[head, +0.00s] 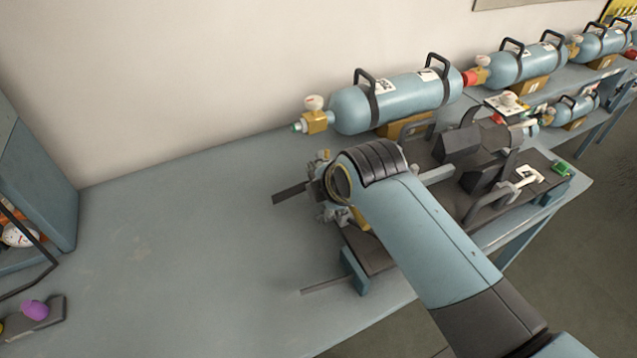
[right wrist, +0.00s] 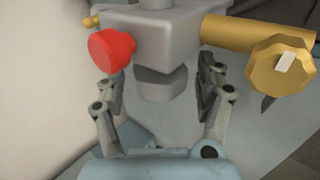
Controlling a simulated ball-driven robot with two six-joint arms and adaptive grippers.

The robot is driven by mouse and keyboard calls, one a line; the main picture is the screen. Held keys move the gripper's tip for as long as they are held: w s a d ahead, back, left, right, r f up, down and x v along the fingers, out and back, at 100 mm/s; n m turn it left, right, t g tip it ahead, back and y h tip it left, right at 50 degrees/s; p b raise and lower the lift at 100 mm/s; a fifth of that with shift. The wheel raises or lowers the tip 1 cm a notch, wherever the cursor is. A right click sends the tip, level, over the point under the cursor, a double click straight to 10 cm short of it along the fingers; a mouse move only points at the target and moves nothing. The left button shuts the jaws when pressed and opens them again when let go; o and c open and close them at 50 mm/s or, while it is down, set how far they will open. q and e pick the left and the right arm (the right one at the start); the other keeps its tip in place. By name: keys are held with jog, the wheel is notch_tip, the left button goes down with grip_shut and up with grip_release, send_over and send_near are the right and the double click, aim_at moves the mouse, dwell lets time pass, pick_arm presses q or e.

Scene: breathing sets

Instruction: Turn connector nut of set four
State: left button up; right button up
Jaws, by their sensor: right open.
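My right arm reaches in from the lower right in the head view, and its gripper (head: 324,188) is over the front end of the dark set frame on the bench, largely hiding what is there. In the right wrist view my right gripper (right wrist: 160,92) is open, with one finger on each side of a grey faceted piece (right wrist: 161,86), which looks like the connector nut. It hangs under a grey valve body (right wrist: 160,30) with a red knob (right wrist: 110,49) and a brass fitting (right wrist: 281,64). Finger contact cannot be told. No set number is readable.
Several blue cylinders (head: 405,97) with black handles lie along the wall on brown blocks. The dark frame (head: 372,250) sits on the blue-grey bench (head: 180,240). A cabinet (head: 38,190) and a purple bulb (head: 34,309) are at left. The bench's left middle is clear.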

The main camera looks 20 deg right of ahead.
jog(key=c, duration=1.2)
pick_arm(q)
jog(key=shift+w, duration=0.45)
pick_arm(e)
jog(key=t+b, duration=0.1)
jog(key=t, duration=0.2)
jog(key=shift+s+f+t+b, duration=0.1)
jog(key=shift+f+t+b, duration=0.1)
jog(key=shift+t+b, duration=1.25)
jog(key=shift+t, duration=0.05)
pick_arm(q)
jog(key=shift+s+f+b, duration=0.15)
jog(key=shift+f+b, duration=0.1)
jog(key=shift+f, duration=1)
jog(key=shift+s+f+b, duration=0.15)
jog(key=shift+f+b, duration=0.1)
jog(key=shift+f, duration=0.95)
pick_arm(e)
jog(key=shift+t, duration=0.5)
jog(key=shift+r, duration=0.1)
